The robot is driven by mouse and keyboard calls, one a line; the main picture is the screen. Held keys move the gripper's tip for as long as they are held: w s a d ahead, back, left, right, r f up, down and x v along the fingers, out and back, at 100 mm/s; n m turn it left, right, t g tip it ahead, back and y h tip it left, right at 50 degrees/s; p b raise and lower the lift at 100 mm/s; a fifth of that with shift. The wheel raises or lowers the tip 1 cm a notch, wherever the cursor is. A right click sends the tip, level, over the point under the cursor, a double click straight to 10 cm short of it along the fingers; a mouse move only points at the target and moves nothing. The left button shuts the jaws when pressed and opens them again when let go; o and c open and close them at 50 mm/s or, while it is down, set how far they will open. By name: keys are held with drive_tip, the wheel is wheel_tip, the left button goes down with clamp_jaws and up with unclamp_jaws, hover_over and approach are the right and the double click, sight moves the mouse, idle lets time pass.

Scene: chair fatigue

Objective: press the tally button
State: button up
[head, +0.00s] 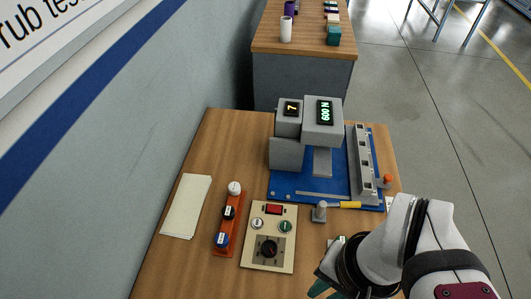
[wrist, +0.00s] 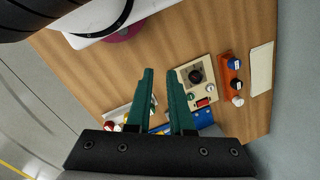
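My gripper (head: 322,272) is at the lower right of the head view, above the table's near part and right of a beige control panel (head: 283,261). In the wrist view its two green fingers (wrist: 160,73) are apart with nothing between them. The panel carries a red part (head: 273,210), a white button (head: 257,224), a green button (head: 285,227) and a black knob (head: 268,248). The panel also shows in the wrist view (wrist: 208,72), right of the fingers. Behind it, a grey machine on a blue base (head: 285,187) has displays reading 7 and 600 N. I cannot tell which button is the tally button.
An orange rack (head: 239,215) holds white, black and blue round pieces, left of the panel. A grey post (head: 320,212), yellow-handled piece (head: 349,205) and orange-red knob (head: 388,179) stand at the machine's front and right. A cream sheet (head: 186,206) lies at left.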

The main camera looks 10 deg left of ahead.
clamp_jaws()
idle(1.3)
